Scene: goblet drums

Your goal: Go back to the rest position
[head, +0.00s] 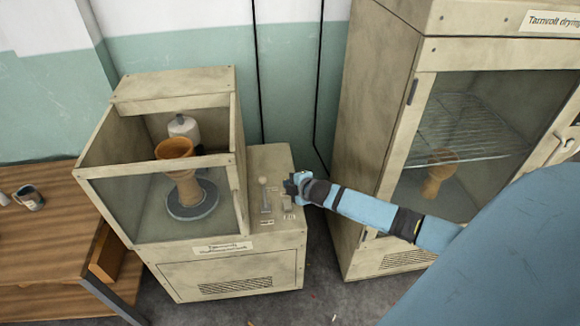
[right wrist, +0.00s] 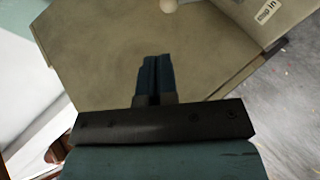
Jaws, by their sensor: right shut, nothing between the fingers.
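My right gripper (head: 292,186) is over the control side of the glazed machine (head: 222,262) in the head view. Its fingers are shut and empty, pressed together in the right wrist view (right wrist: 153,75). Just left of it are a lever or switch (head: 266,202) and small labels on the machine's top. I cannot tell whether the gripper touches the panel. Inside the machine's glass box an orange-brown goblet drum (head: 184,185) stands upright on a round grey turntable (head: 192,207). My left gripper is not in view.
A tall drying cabinet (head: 400,120) stands on the right with a wire rack and another goblet drum (head: 438,172) behind its glass door. A wooden table (head: 40,235) with a small cup (head: 30,198) is at the left. Grey floor shows between machine and cabinet.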

